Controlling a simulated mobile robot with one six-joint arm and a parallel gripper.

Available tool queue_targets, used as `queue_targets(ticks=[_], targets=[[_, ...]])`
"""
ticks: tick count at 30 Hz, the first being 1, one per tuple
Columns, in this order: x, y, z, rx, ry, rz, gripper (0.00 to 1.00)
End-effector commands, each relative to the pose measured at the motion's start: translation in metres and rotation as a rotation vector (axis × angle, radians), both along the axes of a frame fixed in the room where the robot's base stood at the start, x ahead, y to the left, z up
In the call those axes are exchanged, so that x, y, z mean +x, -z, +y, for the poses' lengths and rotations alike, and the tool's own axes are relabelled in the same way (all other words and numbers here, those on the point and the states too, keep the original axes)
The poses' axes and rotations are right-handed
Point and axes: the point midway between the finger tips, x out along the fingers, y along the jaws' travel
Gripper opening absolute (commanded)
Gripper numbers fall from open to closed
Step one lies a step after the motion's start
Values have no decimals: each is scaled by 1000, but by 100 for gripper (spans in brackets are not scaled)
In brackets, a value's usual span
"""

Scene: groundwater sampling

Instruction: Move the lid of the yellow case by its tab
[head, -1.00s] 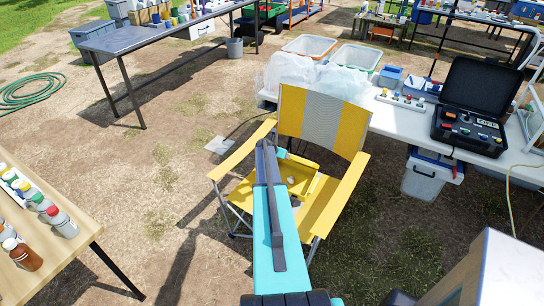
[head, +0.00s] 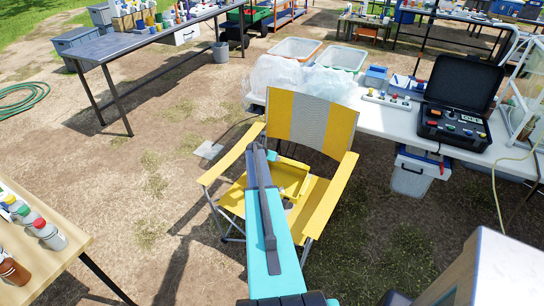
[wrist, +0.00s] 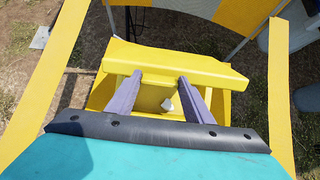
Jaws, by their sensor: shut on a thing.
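The yellow case (head: 293,178) sits on the seat of a yellow folding chair, partly hidden behind my arm in the head view. In the wrist view its lid (wrist: 205,66) is a yellow panel at the far side, raised at a slant, with the case's inside (wrist: 152,97) showing below. A small white thing (wrist: 167,103) lies inside. My gripper (wrist: 160,77) has its two grey-purple fingers at the lid's edge, apart by the width of the yellow part they grip. The tab itself is hard to make out from the lid.
The yellow chair's armrests (head: 331,197) flank my arm on both sides, and its backrest (head: 310,122) stands behind the case. A white table (head: 380,120) with an open black case (head: 460,105) is at the right. A wooden table (head: 60,255) with bottles is at the lower left.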

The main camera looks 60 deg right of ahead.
Motion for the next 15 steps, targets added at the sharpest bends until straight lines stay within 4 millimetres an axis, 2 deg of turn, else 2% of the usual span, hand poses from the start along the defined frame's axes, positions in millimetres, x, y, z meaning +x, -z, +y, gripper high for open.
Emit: queue_targets(ticks=[7,8,11,15], targets=[[1,-1,0,-2,-1,0,6],[1,-1,0,-2,-1,0,50],[1,-1,0,-2,-1,0,66],[1,-1,0,-1,-1,0,66]])
